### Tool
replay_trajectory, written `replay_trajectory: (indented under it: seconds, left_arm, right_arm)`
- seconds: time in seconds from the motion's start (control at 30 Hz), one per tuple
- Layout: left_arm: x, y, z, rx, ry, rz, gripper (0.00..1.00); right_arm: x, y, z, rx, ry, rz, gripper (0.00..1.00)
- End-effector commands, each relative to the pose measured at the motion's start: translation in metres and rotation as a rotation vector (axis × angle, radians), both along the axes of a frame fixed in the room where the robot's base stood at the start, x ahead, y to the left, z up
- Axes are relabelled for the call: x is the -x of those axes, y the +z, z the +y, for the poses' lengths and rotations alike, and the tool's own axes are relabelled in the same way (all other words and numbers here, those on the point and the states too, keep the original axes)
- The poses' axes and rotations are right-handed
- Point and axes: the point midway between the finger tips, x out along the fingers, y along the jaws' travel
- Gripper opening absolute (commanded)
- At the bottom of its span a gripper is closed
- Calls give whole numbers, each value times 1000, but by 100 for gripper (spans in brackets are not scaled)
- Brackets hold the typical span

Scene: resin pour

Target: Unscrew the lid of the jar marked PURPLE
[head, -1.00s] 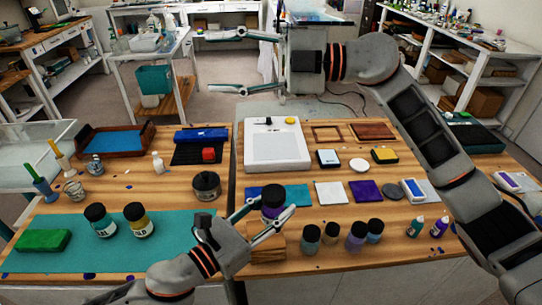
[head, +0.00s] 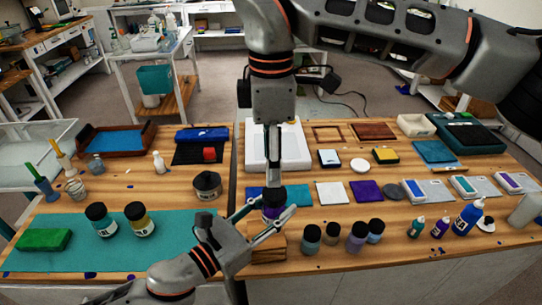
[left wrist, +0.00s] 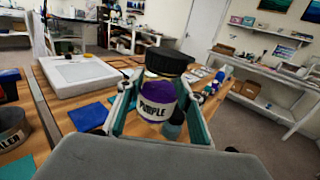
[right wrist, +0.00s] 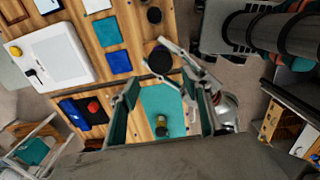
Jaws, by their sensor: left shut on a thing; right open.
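The jar marked PURPLE (left wrist: 157,101) is upright, with a purple band, a white label and a black lid (left wrist: 168,62) on top. In the head view the jar (head: 273,211) stands between the fingers of my left gripper (head: 266,217), which is shut on its body. My right gripper (head: 272,170) points down from above the jar in the head view. In the right wrist view the right gripper (right wrist: 160,88) is open, and the dark round lid (right wrist: 160,60) shows between its spread fingers. Whether the fingers touch the lid cannot be told.
Two black-lidded jars (head: 101,219) (head: 139,219) stand on the teal mat (head: 60,258) at left. Several small jars (head: 356,236) stand right of the left gripper. A dark round tin (head: 207,186) sits behind it. A wooden block (head: 268,248) is close beside the left gripper.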

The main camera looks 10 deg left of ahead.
Motion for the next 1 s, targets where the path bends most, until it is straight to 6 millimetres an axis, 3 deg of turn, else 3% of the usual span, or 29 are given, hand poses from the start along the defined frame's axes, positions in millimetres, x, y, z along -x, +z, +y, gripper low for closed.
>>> replay_trajectory:
  seconds: [0.53, 0.93, 0.97, 1.0]
  left_arm:
    - [0, 0, 0, 1, 0, -1, 0]
    - [0, 0, 0, 1, 0, -1, 0]
    - [0, 0, 0, 1, 0, -1, 0]
    - [0, 0, 0, 1, 0, -1, 0]
  right_arm:
    - [0, -70, -1, 0, -1, 2, 48]
    - [-1, -78, 0, -1, 0, -1, 48]
    - [-1, -78, 0, -1, 0, -1, 46]
    - [-1, -78, 0, -1, 0, -1, 35]
